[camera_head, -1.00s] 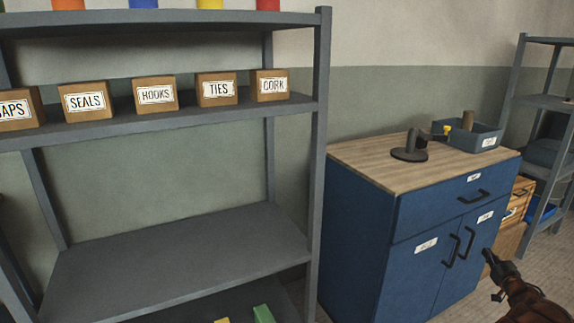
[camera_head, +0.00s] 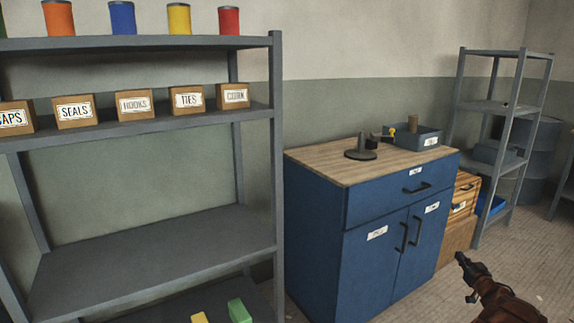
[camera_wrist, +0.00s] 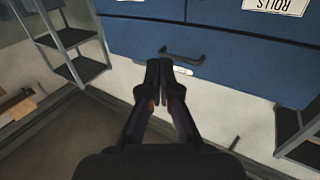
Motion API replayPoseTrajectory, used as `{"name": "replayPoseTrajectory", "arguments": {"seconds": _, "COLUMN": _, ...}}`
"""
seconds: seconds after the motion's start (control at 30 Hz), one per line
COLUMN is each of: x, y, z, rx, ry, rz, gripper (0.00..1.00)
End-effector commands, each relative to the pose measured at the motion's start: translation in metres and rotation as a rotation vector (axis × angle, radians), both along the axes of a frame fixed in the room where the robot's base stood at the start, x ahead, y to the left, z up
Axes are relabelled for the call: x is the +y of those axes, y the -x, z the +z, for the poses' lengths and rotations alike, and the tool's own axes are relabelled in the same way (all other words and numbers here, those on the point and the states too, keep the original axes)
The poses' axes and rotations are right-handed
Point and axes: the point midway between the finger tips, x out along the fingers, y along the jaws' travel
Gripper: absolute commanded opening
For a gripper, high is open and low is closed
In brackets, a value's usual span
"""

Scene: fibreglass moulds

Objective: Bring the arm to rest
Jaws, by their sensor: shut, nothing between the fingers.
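My gripper (camera_head: 463,260) shows at the lower right of the head view, in front of and to the right of the blue cabinet (camera_head: 330,245). In the wrist view my gripper (camera_wrist: 159,66) points forward with its two fingers together and nothing between them. A black handle (camera_wrist: 183,54) on a blue front lies just beyond the fingertips in that picture. I cannot tell the exact gap, but in the head view the gripper stands apart from the cabinet.
A grey shelf unit (camera_head: 150,262) with labelled boxes and coloured cans stands at the left. A black stand (camera_head: 361,150) and a grey bin (camera_head: 416,137) are on the cabinet top. Another rack (camera_head: 500,107) stands behind at the right. Open floor lies at the lower right.

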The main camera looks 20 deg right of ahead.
Motion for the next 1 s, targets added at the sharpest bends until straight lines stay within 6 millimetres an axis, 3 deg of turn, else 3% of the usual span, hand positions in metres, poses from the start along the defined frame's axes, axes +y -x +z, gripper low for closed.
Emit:
{"name": "replayPoseTrajectory", "arguments": {"seconds": 0.33, "x": 0.007, "y": -0.027, "z": 0.027, "rx": 0.025, "ry": -0.008, "rz": -0.044, "gripper": 0.00}}
{"name": "replayPoseTrajectory", "arguments": {"seconds": 0.57, "x": 0.024, "y": -0.055, "z": 0.051, "rx": 0.060, "ry": -0.026, "rz": -0.080, "gripper": 0.00}}
{"name": "replayPoseTrajectory", "arguments": {"seconds": 0.77, "x": 0.057, "y": -0.089, "z": 0.084, "rx": 0.125, "ry": -0.056, "rz": -0.125, "gripper": 0.00}}
{"name": "replayPoseTrajectory", "arguments": {"seconds": 1.0, "x": 0.115, "y": -0.116, "z": 0.113, "rx": 0.239, "ry": -0.106, "rz": -0.165, "gripper": 0.00}}
